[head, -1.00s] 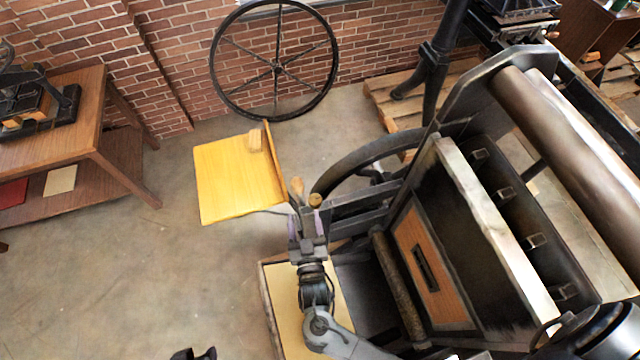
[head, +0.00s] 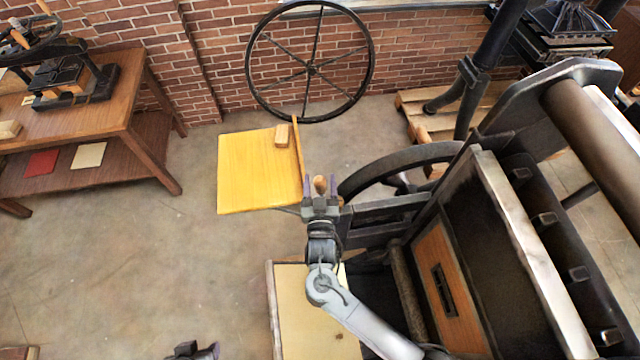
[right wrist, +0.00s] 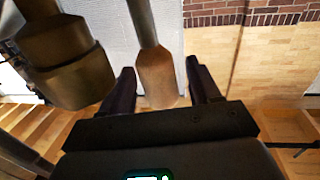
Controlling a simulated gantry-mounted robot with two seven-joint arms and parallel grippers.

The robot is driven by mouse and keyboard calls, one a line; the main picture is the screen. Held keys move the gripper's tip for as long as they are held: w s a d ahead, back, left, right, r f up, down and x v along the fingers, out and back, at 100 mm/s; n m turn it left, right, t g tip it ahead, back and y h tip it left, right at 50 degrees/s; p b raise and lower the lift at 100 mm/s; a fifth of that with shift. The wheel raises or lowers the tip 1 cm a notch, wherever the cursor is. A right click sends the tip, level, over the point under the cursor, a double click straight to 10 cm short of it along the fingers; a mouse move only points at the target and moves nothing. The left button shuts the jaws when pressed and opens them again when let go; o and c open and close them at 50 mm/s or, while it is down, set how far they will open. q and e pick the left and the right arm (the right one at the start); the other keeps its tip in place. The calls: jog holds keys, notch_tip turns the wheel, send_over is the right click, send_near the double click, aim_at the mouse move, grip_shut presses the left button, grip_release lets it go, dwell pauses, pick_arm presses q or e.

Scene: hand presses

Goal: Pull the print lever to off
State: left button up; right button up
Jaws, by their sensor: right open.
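The print lever is a thin metal rod with a wooden handle (head: 320,184), on the near side of the black press (head: 480,230). My right gripper (head: 320,193) is open at the handle. In the right wrist view the wooden handle (right wrist: 156,78) stands between the two spread dark fingers (right wrist: 163,85), with gaps visible on both sides. The lever's lower end is hidden in the head view. Only the tip of my left gripper (head: 194,350) shows, at the bottom edge, away from the press; its jaw opening is unclear.
A yellow wooden board (head: 250,170) with a small wooden block (head: 282,135) lies left of the lever. A brass cylinder (right wrist: 68,65) is close left of the fingers in the wrist view. A wooden table (head: 110,105) stands far left. Floor between is clear.

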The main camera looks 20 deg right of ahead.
grip_shut()
dwell(0.4)
